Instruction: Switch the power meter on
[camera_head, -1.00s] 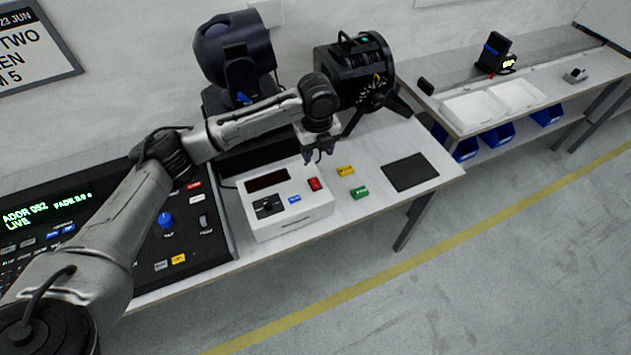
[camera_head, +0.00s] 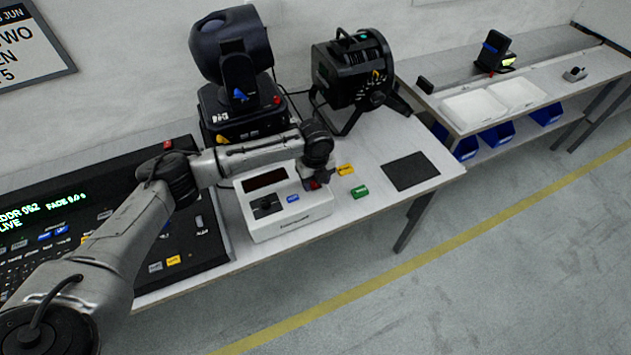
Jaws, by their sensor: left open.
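The power meter (camera_head: 290,223) is a white box on the table. Its display window (camera_head: 265,180) is dark, and it has a black knob (camera_head: 266,205) and a blue label (camera_head: 293,198) on its top. My left gripper (camera_head: 318,181) is open, at the right end of the meter's top, over the red rocker switch (camera_head: 313,185). The gripper mostly hides the switch, so I cannot tell whether the fingers touch it or which way it is tilted. My right gripper is not in view.
A lighting console (camera_head: 185,250) stands left of the meter. A moving-head lamp (camera_head: 235,75) and a black par can (camera_head: 352,72) stand behind. A yellow block (camera_head: 346,170), a green block (camera_head: 360,191) and a dark mat (camera_head: 410,172) lie to the right.

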